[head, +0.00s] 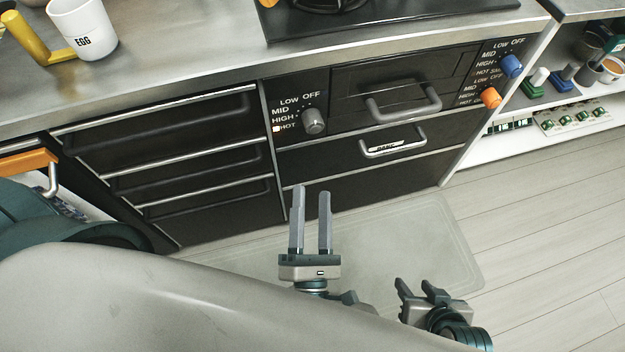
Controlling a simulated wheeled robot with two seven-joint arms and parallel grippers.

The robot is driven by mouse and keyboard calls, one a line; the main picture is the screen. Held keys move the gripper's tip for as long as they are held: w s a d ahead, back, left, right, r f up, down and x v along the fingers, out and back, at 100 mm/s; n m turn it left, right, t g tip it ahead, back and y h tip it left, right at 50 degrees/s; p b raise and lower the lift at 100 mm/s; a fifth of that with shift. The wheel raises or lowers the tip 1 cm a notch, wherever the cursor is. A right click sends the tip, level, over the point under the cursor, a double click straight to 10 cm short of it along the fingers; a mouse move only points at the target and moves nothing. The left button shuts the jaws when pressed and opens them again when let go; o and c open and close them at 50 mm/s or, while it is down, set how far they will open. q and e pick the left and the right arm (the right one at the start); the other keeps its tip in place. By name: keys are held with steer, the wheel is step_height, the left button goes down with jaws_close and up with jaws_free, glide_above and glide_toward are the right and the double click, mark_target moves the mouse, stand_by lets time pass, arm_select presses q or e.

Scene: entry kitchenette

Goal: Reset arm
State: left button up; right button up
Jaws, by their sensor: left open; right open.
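My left gripper (311,222) is in the lower middle of the head view. Its two long grey fingers point up and are parted, with nothing between them. It appears in front of the lower drawers and the floor mat. My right gripper (421,290) is lower and further right, over the mat. Its fingers are short in this view and apart, and it holds nothing visible. Most of both arms is hidden behind my own grey body or outside the picture.
A counter (190,52) carries a white EGG cup (85,28) and a dark stove top (400,12). Below are black drawers (190,155), an oven handle (403,104) and knobs (314,121). A white shelf (545,150) stands right. Floor (540,235) at the right is clear.

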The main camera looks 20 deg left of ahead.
arm_select(q)
steer(key=shift+s+d+f, duration=0.15)
steer(key=shift+s+d, duration=0.05)
steer(key=shift+s, duration=0.45)
steer(key=shift+w+d, duration=0.1)
steer(key=shift+w, duration=0.05)
